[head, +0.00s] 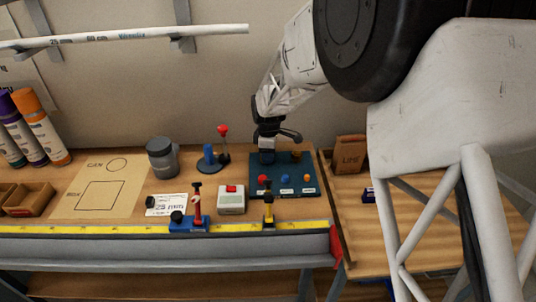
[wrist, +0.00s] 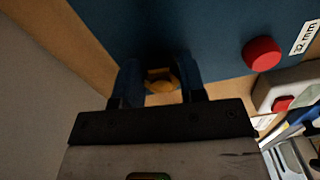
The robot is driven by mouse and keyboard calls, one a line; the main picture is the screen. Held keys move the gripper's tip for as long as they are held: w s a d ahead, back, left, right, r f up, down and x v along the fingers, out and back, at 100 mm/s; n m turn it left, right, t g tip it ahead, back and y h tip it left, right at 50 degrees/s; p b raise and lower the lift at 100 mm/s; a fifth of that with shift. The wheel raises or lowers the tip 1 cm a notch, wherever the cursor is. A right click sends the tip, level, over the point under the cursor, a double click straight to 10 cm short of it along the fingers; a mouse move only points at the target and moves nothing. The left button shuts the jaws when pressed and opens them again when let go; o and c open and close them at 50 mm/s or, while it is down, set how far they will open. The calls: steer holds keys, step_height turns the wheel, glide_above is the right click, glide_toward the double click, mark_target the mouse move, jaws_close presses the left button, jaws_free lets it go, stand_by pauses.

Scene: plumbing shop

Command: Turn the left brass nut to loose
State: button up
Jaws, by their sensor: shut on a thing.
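The dark blue board (head: 282,170) lies near the right end of the bench and fills the upper part of the wrist view (wrist: 190,30). My gripper (head: 267,157) points down at the board's back left. In the wrist view its two blue fingers (wrist: 160,82) are shut on the left brass nut (wrist: 161,78), one on each side. The fingers hide part of the nut, and in the head view the gripper hides it. Another small brass-coloured part (head: 295,155) sits at the board's back right.
A grey box with a red switch (head: 231,199) and a red-topped lever (head: 223,145) stand to the left. A yellow tape (head: 130,229) runs along the bench front.

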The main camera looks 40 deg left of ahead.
steer(key=n, duration=0.3)
steer(key=shift+w+a+n, duration=0.1)
steer(key=shift+a+n, duration=0.05)
steer(key=shift+n, duration=0.15)
steer(key=shift+a+n, duration=0.15)
steer(key=shift+n, duration=1.75)
steer(key=o, duration=0.9)
steer(key=shift+r, duration=0.1)
steer(key=shift+r, duration=3.8)
steer(key=shift+w+r, duration=0.1)
